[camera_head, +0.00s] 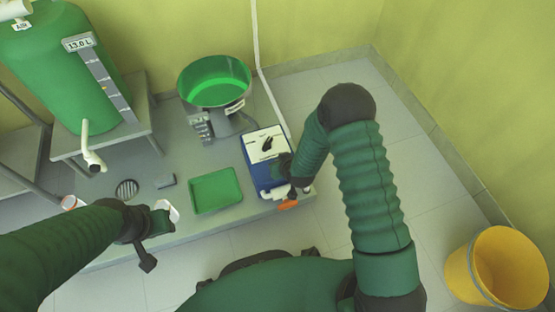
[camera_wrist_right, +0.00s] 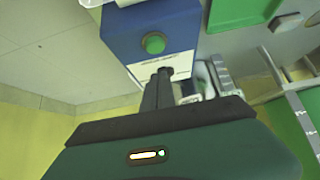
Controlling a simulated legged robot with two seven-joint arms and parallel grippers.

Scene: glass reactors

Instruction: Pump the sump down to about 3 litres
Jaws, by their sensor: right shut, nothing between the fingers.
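A green basin (camera_head: 214,82) with bright green liquid stands on a grey stand. Its front label is too small to read. A large green tank (camera_head: 55,62) has a display (camera_head: 79,43) reading 13.0 L and a level strip. Right of the basin is a blue box (camera_head: 262,178) with a white panel. In the right wrist view the blue box (camera_wrist_right: 125,38) shows a round green button (camera_wrist_right: 153,42). My right gripper (camera_wrist_right: 163,75) is shut and empty, its tips in front of the white panel, close to the button; contact is unclear. My left gripper (camera_head: 160,225) is over the platform's front edge, its jaws unclear.
An orange part (camera_head: 288,204) is at the blue box's front. A yellow bucket (camera_head: 465,272) stands on the floor at right.

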